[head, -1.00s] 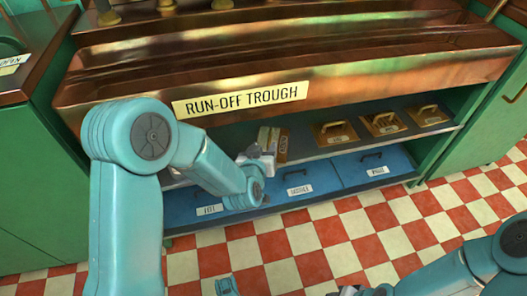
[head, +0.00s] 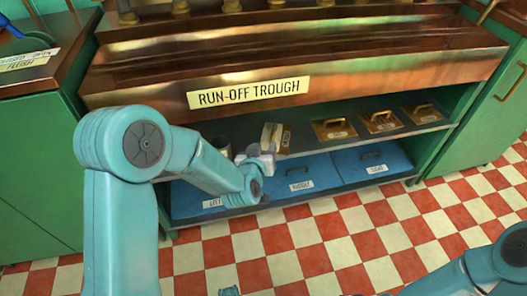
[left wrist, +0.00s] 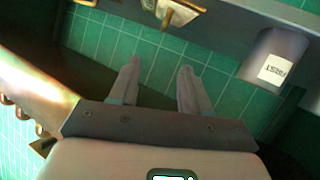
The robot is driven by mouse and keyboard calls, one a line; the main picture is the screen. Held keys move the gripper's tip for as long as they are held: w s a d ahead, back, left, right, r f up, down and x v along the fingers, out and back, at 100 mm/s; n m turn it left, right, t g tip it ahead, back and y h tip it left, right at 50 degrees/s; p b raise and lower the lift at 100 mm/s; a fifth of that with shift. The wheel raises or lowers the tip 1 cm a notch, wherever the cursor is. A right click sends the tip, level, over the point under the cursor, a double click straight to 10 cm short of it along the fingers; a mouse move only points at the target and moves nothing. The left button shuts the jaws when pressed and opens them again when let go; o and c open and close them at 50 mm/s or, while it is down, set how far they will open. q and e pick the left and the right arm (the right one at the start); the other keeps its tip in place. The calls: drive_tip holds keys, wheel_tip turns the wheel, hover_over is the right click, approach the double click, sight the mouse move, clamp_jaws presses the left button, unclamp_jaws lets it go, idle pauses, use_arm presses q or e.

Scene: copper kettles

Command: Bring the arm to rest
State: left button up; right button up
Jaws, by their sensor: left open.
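My left arm, teal, comes in from the left in the head view and reaches to the shelf under the trough. My left gripper (head: 264,158) is at the shelf's front, partly hidden by its own wrist. In the left wrist view its two pale fingers (left wrist: 157,82) are apart, with only green tiles showing between them. My right arm (head: 470,275) shows at the lower right of the head view; its gripper is out of the picture.
A copper run-off trough (head: 350,75) overhangs the shelf (head: 300,142). Blue bins (head: 322,172) sit below.

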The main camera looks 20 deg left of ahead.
use_arm(q)
drive_tip(key=shift+s+r, duration=0.2)
drive_tip(key=shift+s, duration=0.15)
use_arm(e)
drive_tip(key=shift+s+d+r, duration=0.1)
drive_tip(key=shift+s, duration=0.4)
use_arm(q)
drive_tip(key=shift+a, duration=0.1)
drive_tip(key=s+f+g+h, duration=0.1)
drive_tip(key=s+f+g, duration=0.1)
drive_tip(key=s+f, duration=0.45)
drive_tip(key=s+f+g, duration=0.3)
drive_tip(key=f, duration=0.6)
drive_tip(key=s+d+f+m+g+h, duration=0.1)
drive_tip(key=s+d+f+g+h, duration=0.2)
drive_tip(key=s, duration=0.7)
drive_tip(key=s+d+f+g+h, duration=0.1)
drive_tip(key=s+d+f+g, duration=0.25)
drive_tip(key=s, duration=0.55)
wheel_tip(320, 180, up, 30)
drive_tip(key=s+g+p, duration=0.1)
drive_tip(key=p, duration=2.9)
drive_tip(key=shift+s+d+f+m+g+p, duration=0.2)
drive_tip(key=shift+s+d+m+g+p, duration=0.05)
drive_tip(key=shift+s+m+g+p, duration=0.1)
use_arm(e)
wheel_tip(320, 180, up, 30)
drive_tip(key=shift+s+a+r, duration=0.15)
drive_tip(key=shift+s+a, duration=0.1)
drive_tip(key=shift+a, duration=0.1)
